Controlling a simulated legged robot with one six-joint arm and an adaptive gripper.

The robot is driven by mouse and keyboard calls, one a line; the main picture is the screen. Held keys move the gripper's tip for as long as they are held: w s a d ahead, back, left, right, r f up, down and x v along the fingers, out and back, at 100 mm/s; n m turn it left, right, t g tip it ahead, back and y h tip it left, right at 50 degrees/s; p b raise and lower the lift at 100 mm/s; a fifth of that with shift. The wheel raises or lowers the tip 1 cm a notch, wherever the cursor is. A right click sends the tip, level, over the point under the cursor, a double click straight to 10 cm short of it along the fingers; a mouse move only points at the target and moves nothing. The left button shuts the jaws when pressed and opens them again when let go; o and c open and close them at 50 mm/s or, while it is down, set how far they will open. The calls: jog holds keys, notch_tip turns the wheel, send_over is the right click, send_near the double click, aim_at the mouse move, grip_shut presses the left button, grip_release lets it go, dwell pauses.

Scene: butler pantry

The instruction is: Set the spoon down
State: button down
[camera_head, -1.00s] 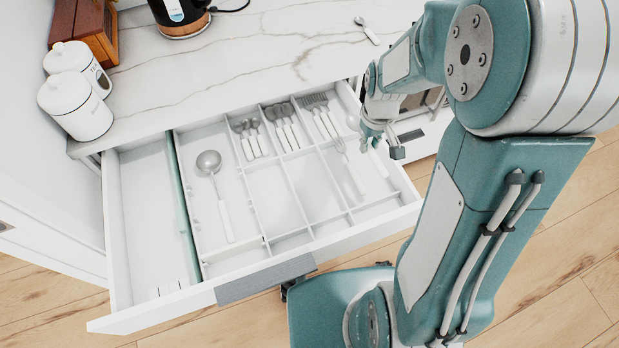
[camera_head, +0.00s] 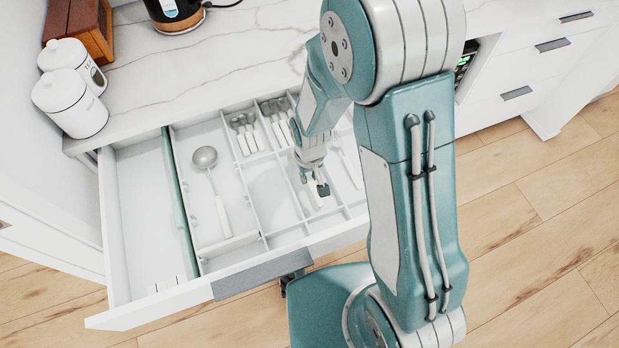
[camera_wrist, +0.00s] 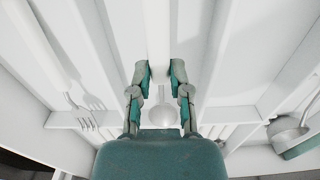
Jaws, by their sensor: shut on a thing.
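My gripper (camera_head: 318,187) is over the open drawer's cutlery tray (camera_head: 235,243), above its middle-right compartments. In the wrist view, my gripper (camera_wrist: 160,72) has its fingers on both sides of the white handle of a spoon. The spoon's round metal bowl (camera_wrist: 164,116) shows between the fingers and the palm. The handle runs away from the bowl, pale against the white tray. In the head view the spoon is not clearly visible behind my gripper. I cannot tell whether it touches the tray floor.
A ladle (camera_head: 205,158) lies in the tray's wide left compartment. Several small spoons (camera_head: 240,124) lie in the back of a compartment. A fork (camera_wrist: 88,122) lies left in the wrist view. Thin dividers separate the compartments. White canisters (camera_head: 70,103) stand on the counter.

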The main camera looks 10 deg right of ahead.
aim_at(310, 177)
notch_tip(310, 177, down, 2)
jog(key=shift+d, duration=0.1)
jog(key=shift+f, duration=0.15)
jog(key=c, duration=0.6)
grip_release()
notch_tip(310, 177, up, 12)
jog(key=shift+r, duration=0.2)
